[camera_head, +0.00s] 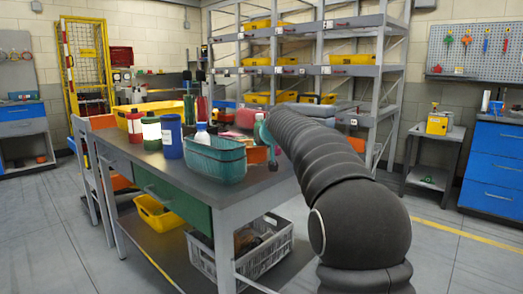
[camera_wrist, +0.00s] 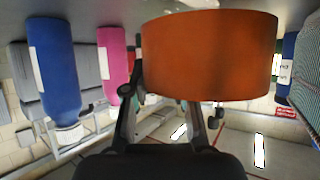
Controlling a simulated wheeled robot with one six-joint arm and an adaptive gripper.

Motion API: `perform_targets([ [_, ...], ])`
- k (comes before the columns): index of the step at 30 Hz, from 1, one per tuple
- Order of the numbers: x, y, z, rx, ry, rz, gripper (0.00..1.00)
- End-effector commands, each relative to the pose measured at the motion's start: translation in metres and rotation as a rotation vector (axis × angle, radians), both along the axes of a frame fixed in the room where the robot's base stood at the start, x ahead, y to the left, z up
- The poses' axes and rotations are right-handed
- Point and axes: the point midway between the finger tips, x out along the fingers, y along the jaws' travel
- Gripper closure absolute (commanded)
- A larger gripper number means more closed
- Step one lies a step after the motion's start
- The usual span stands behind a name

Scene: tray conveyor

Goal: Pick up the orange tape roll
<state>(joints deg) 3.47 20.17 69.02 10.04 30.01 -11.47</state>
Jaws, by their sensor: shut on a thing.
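The orange tape roll (camera_wrist: 210,55) fills the upper middle of the wrist view, close to the camera. My gripper (camera_wrist: 168,98) is shut on it. The two dark fingers reach up to the roll, and its near side hides their tips. The wrist view is upside down, with the table surface along the top. I cannot tell whether the roll touches the table. In the head view my dark arm covers the right end of the table (camera_head: 165,180). An orange patch shows between the teal basket and my arm, but I cannot tell if it is the roll.
A teal basket (camera_head: 213,168) stands close by on the table. Blue bottles (camera_head: 171,136) (camera_wrist: 55,80) and a pink bottle (camera_wrist: 114,60) stand around. A grey shelf rack (camera_head: 385,85) with yellow bins rises behind. The floor at right is open.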

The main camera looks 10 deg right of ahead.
Motion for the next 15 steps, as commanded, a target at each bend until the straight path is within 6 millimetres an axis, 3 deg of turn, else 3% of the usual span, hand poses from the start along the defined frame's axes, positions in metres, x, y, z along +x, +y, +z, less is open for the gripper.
perform_targets([
  [6,0.001,0.000,0.062,-0.001,-0.007,0.000,1.00],
  [15,0.002,0.000,0.118,0.000,-0.005,0.000,1.00],
])
